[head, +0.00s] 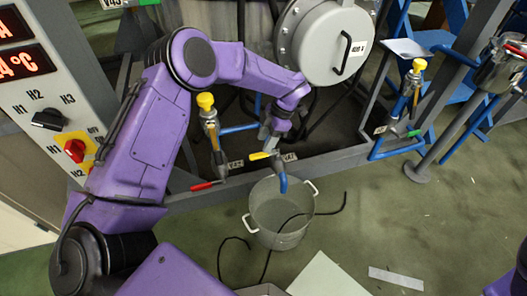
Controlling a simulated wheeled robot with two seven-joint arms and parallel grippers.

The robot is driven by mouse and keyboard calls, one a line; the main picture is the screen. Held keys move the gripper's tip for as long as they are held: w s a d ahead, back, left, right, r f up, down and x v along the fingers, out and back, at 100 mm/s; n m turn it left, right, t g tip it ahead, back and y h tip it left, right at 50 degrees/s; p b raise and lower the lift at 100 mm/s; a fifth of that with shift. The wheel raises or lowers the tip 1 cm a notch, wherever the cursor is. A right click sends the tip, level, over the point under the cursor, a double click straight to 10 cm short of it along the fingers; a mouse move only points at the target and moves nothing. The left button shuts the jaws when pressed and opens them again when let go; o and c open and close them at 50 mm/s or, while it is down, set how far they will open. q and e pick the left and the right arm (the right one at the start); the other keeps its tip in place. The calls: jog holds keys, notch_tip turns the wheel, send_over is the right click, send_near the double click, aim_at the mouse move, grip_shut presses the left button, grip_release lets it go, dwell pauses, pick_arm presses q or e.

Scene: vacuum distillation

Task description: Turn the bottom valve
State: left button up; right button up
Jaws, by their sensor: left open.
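My left arm reaches in from the left and bends down at the frame. My left gripper (268,141) is small in the picture, pointing down, open, just above a valve with a yellow lever (260,155). This valve sits low on a pipe that ends in a blue spout (283,182) over a grey bucket. The gripper partly hides the valve's upper part. I cannot tell whether the fingers touch the lever. Another valve with a red lever (203,186) is lower left, below a yellow-knobbed fitting (205,101). My right gripper is not in view.
The grey bucket (264,240) with white handles stands on the green floor, with a black cable beside it. A round grey vessel lid (325,42) is above the gripper. A control panel (45,90) is at left.

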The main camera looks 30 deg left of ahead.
aim_at(258, 155)
pick_arm(q)
jog(key=b+x, duration=0.1)
jog(key=x, duration=0.4)
jog(key=shift+c, duration=0.3)
grip_shut()
